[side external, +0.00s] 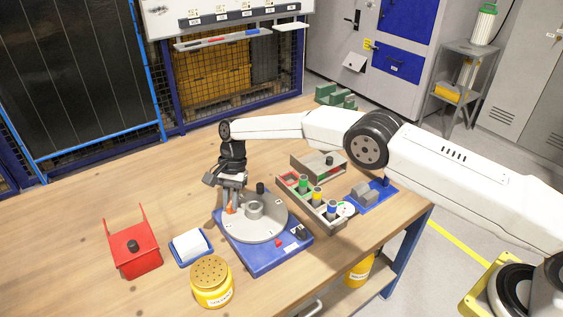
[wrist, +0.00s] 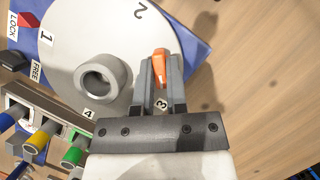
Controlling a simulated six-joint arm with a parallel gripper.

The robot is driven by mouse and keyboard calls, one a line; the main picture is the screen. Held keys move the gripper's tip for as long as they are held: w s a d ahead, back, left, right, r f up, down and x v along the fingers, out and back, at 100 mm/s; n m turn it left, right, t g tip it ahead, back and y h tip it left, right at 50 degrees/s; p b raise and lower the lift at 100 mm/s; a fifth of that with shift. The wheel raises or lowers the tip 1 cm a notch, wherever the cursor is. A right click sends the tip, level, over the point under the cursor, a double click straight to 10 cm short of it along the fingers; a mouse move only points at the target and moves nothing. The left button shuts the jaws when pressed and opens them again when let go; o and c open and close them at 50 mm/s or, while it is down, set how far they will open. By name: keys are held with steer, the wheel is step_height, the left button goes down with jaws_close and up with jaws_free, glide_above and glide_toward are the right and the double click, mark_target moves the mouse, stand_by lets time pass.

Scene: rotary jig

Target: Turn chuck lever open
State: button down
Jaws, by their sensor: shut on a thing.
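The orange chuck lever (wrist: 160,62) stands between the two fingers of my gripper (wrist: 162,75) in the wrist view, and my gripper is shut on it. It lies near the number 3 on the grey round plate (wrist: 70,40). A grey hollow ring (wrist: 103,78) stands at the plate's middle, to the left of the fingers. In the side external view, my gripper (side external: 231,206) points down at the left part of the plate (side external: 262,229), with a bit of orange (side external: 230,211) at its tips. The ring (side external: 254,208) is beside it. The fingers partly hide the lever.
The plate sits on a blue base (side external: 258,262) with a red lever (wrist: 28,19) by LOCK and FREE labels. A tray of coloured cylinders (side external: 322,208) stands to the right. A white block in a blue tray (side external: 190,246), yellow pot (side external: 211,283) and red holder (side external: 135,258) are to the left.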

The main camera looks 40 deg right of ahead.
steer(key=shift+n, duration=0.5)
steer(key=c, duration=0.7)
jaws_free()
steer(key=shift+o, duration=0.2)
steer(key=shift+w+r, duration=0.1)
steer(key=v, duration=0.7)
steer(key=shift+r, duration=0.25)
steer(key=shift+w, duration=0.1)
steer(key=shift+d+r, duration=0.1)
steer(key=shift+d, duration=0.1)
